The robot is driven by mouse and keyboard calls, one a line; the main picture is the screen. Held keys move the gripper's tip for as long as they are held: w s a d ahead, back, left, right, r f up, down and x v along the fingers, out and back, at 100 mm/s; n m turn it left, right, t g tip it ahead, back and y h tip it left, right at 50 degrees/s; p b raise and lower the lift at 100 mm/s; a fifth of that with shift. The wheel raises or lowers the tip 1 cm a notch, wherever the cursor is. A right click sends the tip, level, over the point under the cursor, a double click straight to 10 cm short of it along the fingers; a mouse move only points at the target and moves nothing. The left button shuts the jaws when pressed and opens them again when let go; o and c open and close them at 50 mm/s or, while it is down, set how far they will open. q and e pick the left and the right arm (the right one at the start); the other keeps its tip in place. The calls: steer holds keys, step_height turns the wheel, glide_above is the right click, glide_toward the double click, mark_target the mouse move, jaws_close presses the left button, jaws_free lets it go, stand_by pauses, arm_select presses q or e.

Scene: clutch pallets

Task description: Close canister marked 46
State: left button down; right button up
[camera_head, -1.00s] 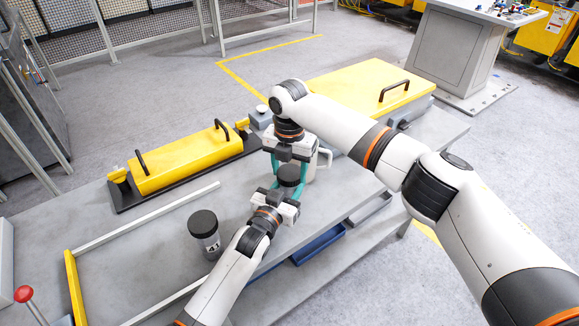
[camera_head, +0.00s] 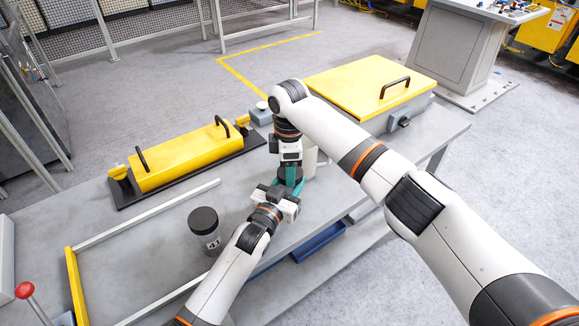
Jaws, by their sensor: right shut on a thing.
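A canister with a dark lid (camera_head: 284,174) is between my two grippers. Its body and any number on it are hidden. My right gripper (camera_head: 290,176) comes down from above and is shut on the dark lid. My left gripper (camera_head: 294,186) reaches in low from the front, beside the same canister. Its teal fingers overlap the canister and the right fingers, so its grip cannot be made out. Another canister (camera_head: 206,232), clear with a black lid, stands upright to the left, apart from both grippers. Its label begins with 4; the rest is not clear.
A whitish vessel (camera_head: 310,160) stands just behind my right gripper. A yellow handled cover (camera_head: 185,157) lies behind on the left, and a yellow-lidded box (camera_head: 360,85) at the back right. A blue bin (camera_head: 318,243) sits below.

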steer(key=m, duration=1)
steer(key=shift+m, duration=0.3)
steer(key=m, duration=0.5)
steer(key=shift+w, duration=0.1)
steer(key=m, duration=0.2)
steer(key=shift+m, duration=0.4)
steer(key=m, duration=0.5)
steer(key=shift+d, duration=0.1)
steer(key=m, duration=0.2)
steer(key=shift+m, duration=0.4)
steer(key=m, duration=0.9)
steer(key=shift+d+m, duration=0.2)
steer(key=shift+m, duration=0.2)
